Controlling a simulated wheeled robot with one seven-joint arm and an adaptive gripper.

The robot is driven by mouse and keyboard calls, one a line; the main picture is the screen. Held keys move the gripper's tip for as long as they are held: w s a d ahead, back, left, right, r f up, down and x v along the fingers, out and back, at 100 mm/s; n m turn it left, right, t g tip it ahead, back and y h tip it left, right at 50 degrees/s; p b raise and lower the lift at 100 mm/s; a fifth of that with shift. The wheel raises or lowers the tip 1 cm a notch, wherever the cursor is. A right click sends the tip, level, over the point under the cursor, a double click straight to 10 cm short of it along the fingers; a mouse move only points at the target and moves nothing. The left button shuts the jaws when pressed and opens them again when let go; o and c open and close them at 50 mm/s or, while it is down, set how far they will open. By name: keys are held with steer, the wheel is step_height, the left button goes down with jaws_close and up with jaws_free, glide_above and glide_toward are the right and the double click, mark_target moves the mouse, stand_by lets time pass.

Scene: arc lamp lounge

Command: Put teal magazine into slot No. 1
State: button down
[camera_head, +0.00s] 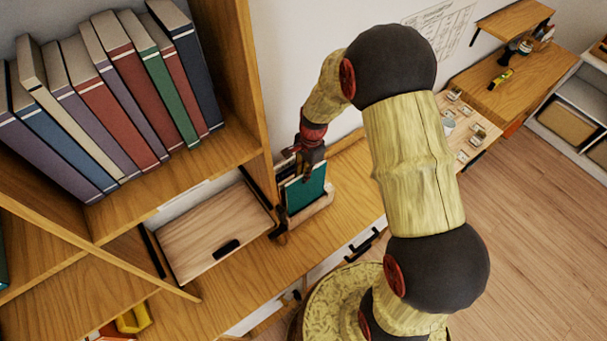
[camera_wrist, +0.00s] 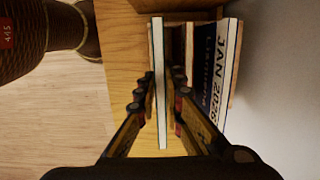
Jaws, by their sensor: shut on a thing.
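My gripper (camera_head: 308,162) is shut on the top part of the teal magazine (camera_head: 306,190). The magazine hangs upright at the wooden rack (camera_head: 318,208), with the rack's low edge showing in front of its lower part. In the wrist view my gripper's fingers (camera_wrist: 162,100) pinch the teal magazine (camera_wrist: 158,62), seen edge-on as a thin pale strip. The rack (camera_wrist: 175,45) lies just right of it there, with a dark magazine marked JAN 2026 (camera_wrist: 212,75) inside. I cannot read a slot number or tell how deep the teal magazine sits.
The rack stands on a wooden counter (camera_head: 350,190) against a white wall. A tall bookshelf (camera_head: 245,90) with several books (camera_head: 110,100) rises close on the left. A wooden panel with a black handle (camera_head: 226,248) lies left of the rack. The counter right of the rack is partly clear.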

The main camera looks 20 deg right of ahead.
mark_target(303, 188)
steer(key=shift+f+b, duration=2.9)
steer(key=shift+f, duration=1.65)
steer(key=c, duration=1.8)
jaws_free()
steer(key=r, duration=0.4)
steer(key=d+r, duration=0.1)
steer(key=r, duration=0.7)
steer(key=shift+w+d, duration=0.2)
steer(key=shift+d, duration=0.15)
